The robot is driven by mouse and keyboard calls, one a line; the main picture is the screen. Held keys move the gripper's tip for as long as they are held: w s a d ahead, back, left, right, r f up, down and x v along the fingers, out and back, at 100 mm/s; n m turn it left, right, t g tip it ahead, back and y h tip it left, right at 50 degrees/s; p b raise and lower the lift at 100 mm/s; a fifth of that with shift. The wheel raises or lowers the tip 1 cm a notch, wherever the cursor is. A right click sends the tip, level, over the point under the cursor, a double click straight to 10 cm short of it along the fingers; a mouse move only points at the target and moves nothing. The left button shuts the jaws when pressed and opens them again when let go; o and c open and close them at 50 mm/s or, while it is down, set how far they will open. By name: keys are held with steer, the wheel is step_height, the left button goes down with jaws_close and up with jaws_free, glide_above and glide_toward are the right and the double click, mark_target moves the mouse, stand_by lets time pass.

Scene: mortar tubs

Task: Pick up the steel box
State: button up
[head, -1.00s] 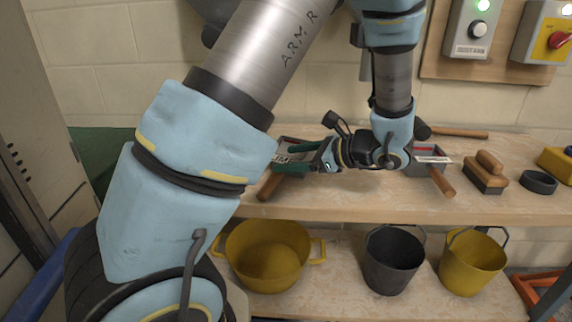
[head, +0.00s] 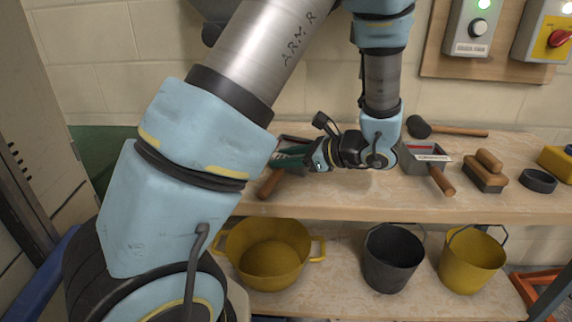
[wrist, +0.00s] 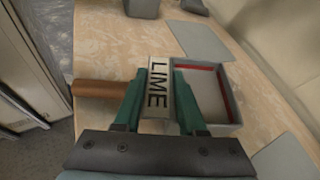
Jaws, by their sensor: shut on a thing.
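A grey steel box (wrist: 228,88) with an upright white LIME label (wrist: 158,88) and a wooden handle (wrist: 97,88) shows in the wrist view. In the head view the steel box (head: 294,138) is at the left of the bench top, partly hidden behind my gripper, with its handle (head: 270,183) towards the front edge. My gripper (wrist: 158,78) has green fingers on both sides of the labelled wall and is shut on it. It also shows in the head view (head: 287,160). I cannot tell any gap between box and bench.
Another steel box (head: 425,158) with a wooden handle stands to the right. A mallet (head: 455,131), a wooden float (head: 486,172) and a dark ring (head: 538,181) are further right. A yellow tub (head: 268,255), a black bucket (head: 392,262) and a yellow bucket (head: 472,265) stand below.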

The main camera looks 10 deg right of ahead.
jaws_close()
